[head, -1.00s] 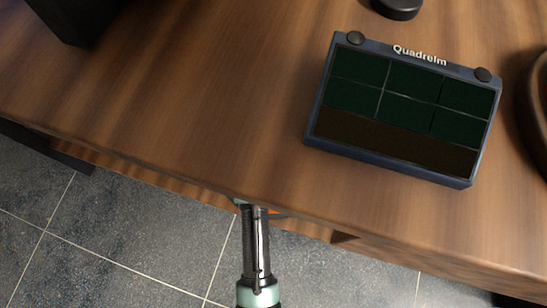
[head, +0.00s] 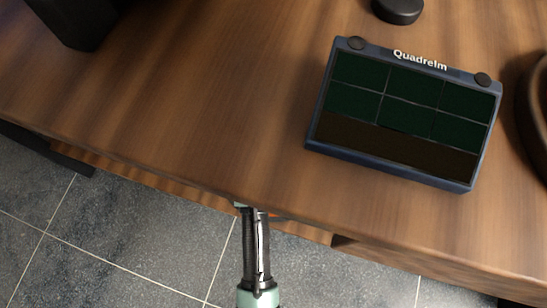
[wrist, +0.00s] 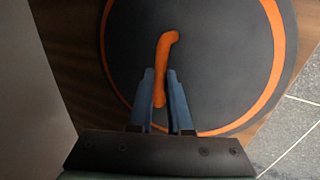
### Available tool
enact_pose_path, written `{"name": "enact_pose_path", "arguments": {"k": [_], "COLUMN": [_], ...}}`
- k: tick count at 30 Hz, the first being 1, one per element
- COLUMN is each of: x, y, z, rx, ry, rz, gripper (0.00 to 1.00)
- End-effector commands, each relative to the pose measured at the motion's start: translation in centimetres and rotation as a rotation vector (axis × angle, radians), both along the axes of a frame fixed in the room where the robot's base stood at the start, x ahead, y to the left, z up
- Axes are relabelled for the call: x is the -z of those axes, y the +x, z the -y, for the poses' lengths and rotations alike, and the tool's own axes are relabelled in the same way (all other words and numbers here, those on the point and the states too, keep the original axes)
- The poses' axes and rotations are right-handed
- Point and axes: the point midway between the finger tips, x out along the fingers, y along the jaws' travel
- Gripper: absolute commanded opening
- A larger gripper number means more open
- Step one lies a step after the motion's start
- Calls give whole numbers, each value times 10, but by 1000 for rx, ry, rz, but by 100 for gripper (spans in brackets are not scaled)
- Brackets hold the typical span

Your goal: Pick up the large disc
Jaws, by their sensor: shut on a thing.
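The large disc (wrist: 220,60) is dark grey with an orange ring near its rim and a raised, curved orange handle at its middle. It fills most of the wrist view, and its top edge is cut off. My gripper (wrist: 160,75) has its two blue fingers on either side of the orange handle (wrist: 167,42), shut on it. In the head view my gripper's wrist end shows at the table's front edge.
The wooden table (head: 200,110) has a blue-framed panel marked Quadrelm (head: 405,110) at the right. A black knob-like thing (head: 398,10) is at the top, a dark box (head: 75,25) at upper left, and a brown round thing (head: 535,110) at the right edge. The table's left middle is clear.

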Motion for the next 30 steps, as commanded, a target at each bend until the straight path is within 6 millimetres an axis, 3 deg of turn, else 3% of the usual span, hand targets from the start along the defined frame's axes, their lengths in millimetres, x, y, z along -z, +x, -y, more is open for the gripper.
{"name": "enact_pose_path", "arguments": {"k": [18, 30], "x": [-44, -37], "y": [1, 32], "z": [0, -92], "rx": [0, -10], "ry": [1, -5], "rz": [1, 6], "gripper": [0, 0]}}
